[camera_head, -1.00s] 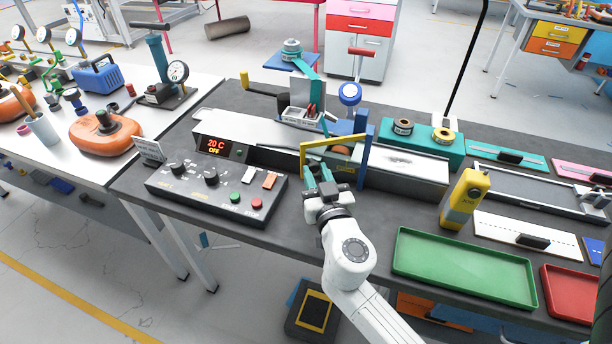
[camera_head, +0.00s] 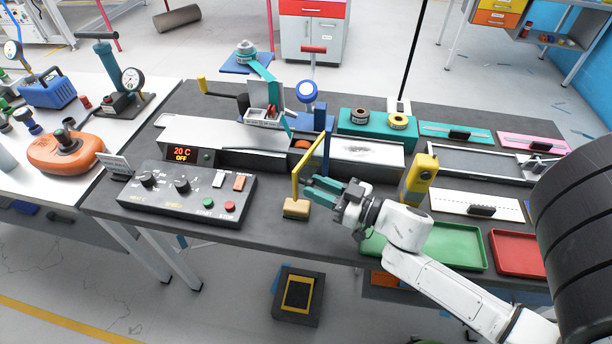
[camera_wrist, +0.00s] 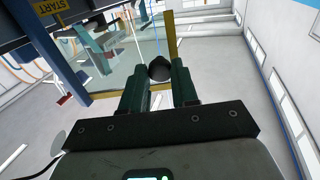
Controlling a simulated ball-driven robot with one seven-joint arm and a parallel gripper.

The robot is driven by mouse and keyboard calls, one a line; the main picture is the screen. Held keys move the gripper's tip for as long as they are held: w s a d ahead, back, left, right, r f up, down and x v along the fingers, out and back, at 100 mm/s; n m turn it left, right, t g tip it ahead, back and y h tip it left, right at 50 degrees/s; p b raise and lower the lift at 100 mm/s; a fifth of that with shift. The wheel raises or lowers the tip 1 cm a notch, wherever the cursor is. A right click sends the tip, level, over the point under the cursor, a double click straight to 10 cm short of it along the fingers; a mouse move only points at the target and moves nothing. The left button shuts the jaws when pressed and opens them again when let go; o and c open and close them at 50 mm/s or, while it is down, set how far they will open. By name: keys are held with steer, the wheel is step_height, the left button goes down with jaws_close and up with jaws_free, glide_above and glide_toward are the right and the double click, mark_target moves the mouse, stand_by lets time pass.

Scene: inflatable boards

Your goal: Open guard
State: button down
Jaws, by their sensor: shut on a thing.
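The guard is a clear panel in a yellow frame (camera_head: 311,158), hinged at a blue post (camera_head: 328,150) by the metal machine bed (camera_head: 360,152). In the head view it stands nearly edge-on, swung out over the front of the bench. My gripper (camera_head: 308,186) is just right of the frame's near upright. In the wrist view, my gripper's green fingers (camera_wrist: 159,82) close around a dark round knob (camera_wrist: 159,68) beside the yellow frame (camera_wrist: 170,35). The fingers partly hide the knob.
A tan block (camera_head: 296,208) lies on the bench below the guard's near edge. The control box (camera_head: 185,190) is to the left. A yellow device (camera_head: 420,178), a green tray (camera_head: 450,246) and a red tray (camera_head: 517,250) are to the right.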

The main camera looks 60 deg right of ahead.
steer(key=shift+s+d+f+n+y+p, duration=0.1)
steer(key=shift+s+d+n+y+p, duration=0.25)
steer(key=shift+s+n+y, duration=0.5)
steer(key=shift+s+d+n+y+p, duration=0.1)
steer(key=shift+s+d+n+y, duration=0.45)
steer(key=shift+y, duration=0.6)
steer(key=shift+a, duration=0.15)
steer(key=c, duration=0.9)
jaws_free()
steer(key=shift+o, duration=0.2)
steer(key=shift+s, duration=0.1)
steer(key=s+d+b, duration=0.2)
steer(key=s, duration=0.8)
steer(key=shift+s, duration=0.25)
